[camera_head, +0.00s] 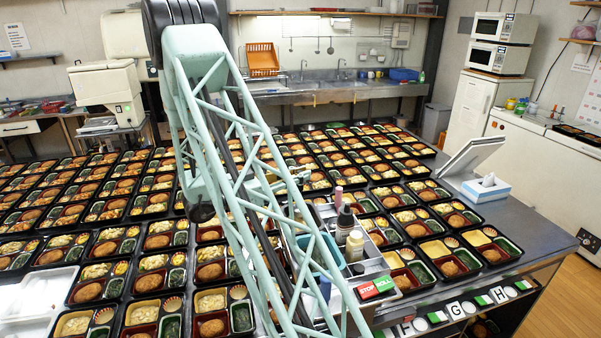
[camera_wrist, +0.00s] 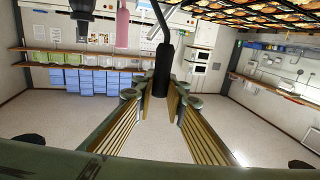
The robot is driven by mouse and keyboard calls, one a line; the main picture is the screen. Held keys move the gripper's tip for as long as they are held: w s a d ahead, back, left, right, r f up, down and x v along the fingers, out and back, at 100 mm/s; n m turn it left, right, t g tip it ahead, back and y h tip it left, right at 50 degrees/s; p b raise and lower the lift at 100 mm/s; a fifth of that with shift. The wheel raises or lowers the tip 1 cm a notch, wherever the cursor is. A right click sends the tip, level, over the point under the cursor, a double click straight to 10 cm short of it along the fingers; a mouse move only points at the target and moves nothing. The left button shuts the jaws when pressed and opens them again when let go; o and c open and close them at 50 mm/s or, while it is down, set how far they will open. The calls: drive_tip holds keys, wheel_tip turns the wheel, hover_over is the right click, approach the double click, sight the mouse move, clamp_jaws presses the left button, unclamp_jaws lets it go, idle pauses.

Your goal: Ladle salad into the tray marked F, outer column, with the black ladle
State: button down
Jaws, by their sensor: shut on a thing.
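In the wrist view, my gripper (camera_wrist: 160,100) has its fingers on either side of a black handle (camera_wrist: 162,72), which I take to be the black ladle's. It is shut on this handle. A thin dark stem runs up from the handle to the picture's top; no ladle bowl can be made out. Many black bento trays (camera_head: 103,248) with filled compartments cover the counter. Letter labels G (camera_head: 453,310) and H (camera_head: 498,296) show on the front edge. I cannot make out the F tray or the salad surely.
A caddy with bottles (camera_head: 354,243) and a blue tub (camera_head: 320,256) stands mid-counter behind my arm. A red and green STOP/ROLL sign (camera_head: 376,287) is at its front. A tissue box (camera_head: 486,188) and a tilted screen (camera_head: 471,155) stand at the right. The floor at right is clear.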

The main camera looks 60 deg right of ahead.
sight(301, 188)
drive_tip(key=shift+f+b, duration=0.95)
drive_tip(key=shift+f, duration=1.15)
drive_tip(key=shift+r, duration=0.1)
drive_tip(key=shift+r+p, duration=2.65)
drive_tip(key=shift+r, duration=2.1)
drive_tip(key=shift+d, duration=0.1)
